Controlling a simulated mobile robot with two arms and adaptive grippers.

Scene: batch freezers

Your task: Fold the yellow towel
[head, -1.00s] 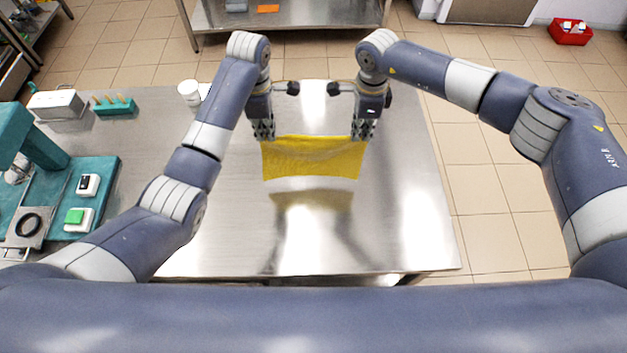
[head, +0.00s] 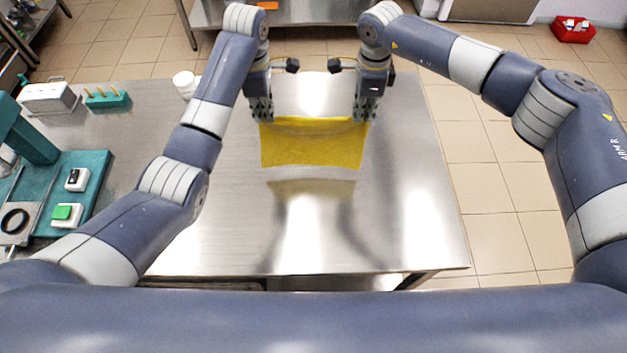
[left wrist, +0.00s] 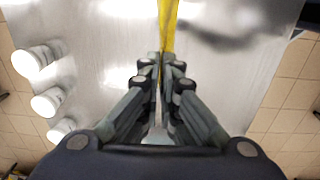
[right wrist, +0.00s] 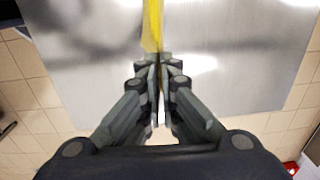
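The yellow towel (head: 313,143) hangs stretched between my two grippers above the steel table (head: 240,225), and its reflection shows on the tabletop below. My left gripper (head: 263,118) is shut on the towel's upper left corner. In the left wrist view the towel (left wrist: 168,25) is a thin edge-on strip between the closed fingers (left wrist: 161,60). My right gripper (head: 364,118) is shut on the upper right corner. In the right wrist view the towel (right wrist: 152,25) runs edge-on into the closed fingers (right wrist: 158,62).
White cups (head: 186,84) stand at the table's back left; several show in the left wrist view (left wrist: 38,60). A teal block with pegs (head: 107,98), a white box (head: 48,98) and a teal machine (head: 70,185) occupy the left side. The table's front and right are clear.

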